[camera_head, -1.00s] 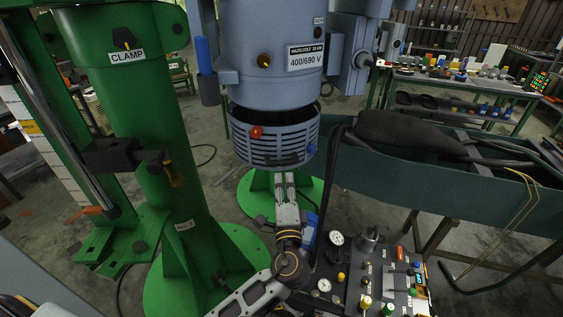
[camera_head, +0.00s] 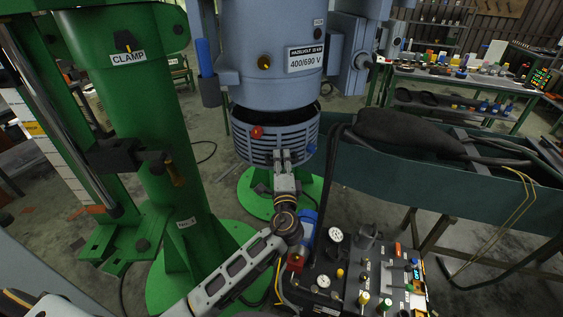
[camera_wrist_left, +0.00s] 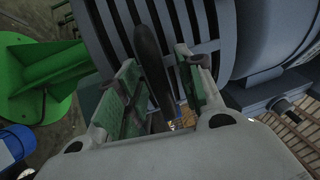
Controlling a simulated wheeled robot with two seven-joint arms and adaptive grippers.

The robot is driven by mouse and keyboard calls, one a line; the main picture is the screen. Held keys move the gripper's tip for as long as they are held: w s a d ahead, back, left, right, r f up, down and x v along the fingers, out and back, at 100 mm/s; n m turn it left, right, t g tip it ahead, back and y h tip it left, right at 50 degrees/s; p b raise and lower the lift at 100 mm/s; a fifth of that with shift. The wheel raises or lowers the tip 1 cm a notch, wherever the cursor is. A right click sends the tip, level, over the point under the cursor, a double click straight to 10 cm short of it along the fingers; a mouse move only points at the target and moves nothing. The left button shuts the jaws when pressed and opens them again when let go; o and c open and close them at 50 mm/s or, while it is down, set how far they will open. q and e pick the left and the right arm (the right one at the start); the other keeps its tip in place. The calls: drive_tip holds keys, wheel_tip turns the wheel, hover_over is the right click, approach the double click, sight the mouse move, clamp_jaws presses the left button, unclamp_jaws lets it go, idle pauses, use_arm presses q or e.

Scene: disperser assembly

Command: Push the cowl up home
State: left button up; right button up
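The cowl (camera_head: 246,147) is a blue-grey slatted ring under the large blue-grey motor body (camera_head: 240,85). A dark gap shows between the cowl's top rim and the body. A red knob (camera_head: 257,132) and a blue knob (camera_head: 311,148) sit on the cowl. My left gripper (camera_head: 281,154) is at the cowl's lower front. In the left wrist view, its green-padded fingers (camera_wrist_left: 160,90) stand apart on either side of a dark handle (camera_wrist_left: 150,55) in front of the slats. A gap shows beside the handle, so the fingers do not look closed on it. My right gripper is out of view.
A green clamp column (camera_head: 150,110) stands at the left. A control panel with gauges (camera_head: 350,270) is at the lower right, close to my left forearm. A dark teal trough (camera_head: 430,185) stands to the right. A bench with small parts (camera_head: 465,85) is behind.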

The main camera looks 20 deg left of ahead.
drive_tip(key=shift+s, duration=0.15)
use_arm(q)
clamp_jaws()
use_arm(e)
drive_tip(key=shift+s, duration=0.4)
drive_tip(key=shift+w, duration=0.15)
